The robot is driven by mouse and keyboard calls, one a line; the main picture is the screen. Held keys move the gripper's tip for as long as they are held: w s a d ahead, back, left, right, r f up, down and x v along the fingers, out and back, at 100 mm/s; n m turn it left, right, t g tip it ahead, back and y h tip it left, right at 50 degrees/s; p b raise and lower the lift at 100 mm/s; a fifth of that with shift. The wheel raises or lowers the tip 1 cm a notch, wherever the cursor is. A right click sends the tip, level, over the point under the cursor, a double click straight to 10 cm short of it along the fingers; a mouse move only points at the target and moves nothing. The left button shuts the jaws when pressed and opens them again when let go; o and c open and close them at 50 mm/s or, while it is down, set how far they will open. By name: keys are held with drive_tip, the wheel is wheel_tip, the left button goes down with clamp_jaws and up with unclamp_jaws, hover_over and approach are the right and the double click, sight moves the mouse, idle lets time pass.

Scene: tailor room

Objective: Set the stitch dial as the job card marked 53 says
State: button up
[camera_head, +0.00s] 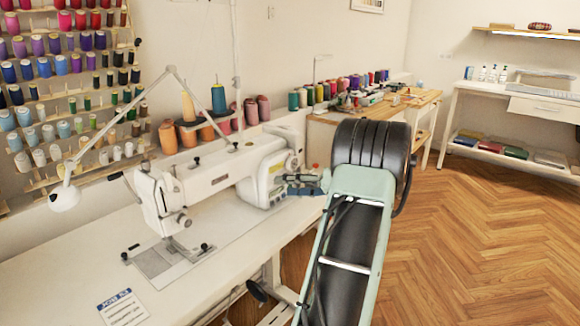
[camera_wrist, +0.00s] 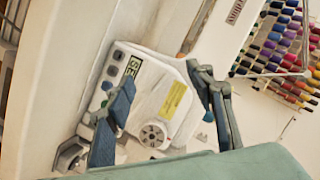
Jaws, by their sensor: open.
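The white sewing machine (camera_head: 215,178) stands on the table, its right end facing my gripper (camera_head: 304,183). In the wrist view this end shows a round grey dial (camera_wrist: 153,134), marked around its face, below a yellow label (camera_wrist: 174,100). Its setting is too small to read. My gripper (camera_wrist: 161,76) is open, its blue-padded fingers on either side of the machine's end, with the dial between them. I see nothing held; whether the fingers touch the machine I cannot tell. The job card (camera_head: 122,308) lies at the table's front left; its blue header seems to read JOB 53, the lines below are illegible.
The white sewing table (camera_head: 60,270) has a bare left part. A lamp (camera_head: 64,197) and thread cones (camera_head: 218,98) stand around the machine. A thread rack (camera_head: 70,90) hangs behind. A wooden bench (camera_head: 375,108) stands farther back. The wooden floor (camera_head: 480,230) at right is clear.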

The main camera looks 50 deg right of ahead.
sight(294, 166)
drive_tip(key=s+d+r+m+t+h, duration=0.1)
drive_tip(key=s+d+r+t+h, duration=0.2)
drive_tip(key=s+d, duration=0.5)
drive_tip(key=shift+t, duration=0.3)
drive_tip(key=w, duration=0.4)
drive_tip(key=w+f, duration=0.1)
drive_tip(key=w, duration=0.3)
drive_tip(key=w+b, duration=0.1)
drive_tip(key=w, duration=0.3)
drive_tip(key=shift+d+f, duration=0.2)
drive_tip(key=shift+d, duration=0.1)
drive_tip(key=shift+c, duration=0.6)
drive_tip(key=c, duration=1)
drive_tip(key=shift+c, duration=0.2)
drive_tip(key=shift+m, duration=0.3)
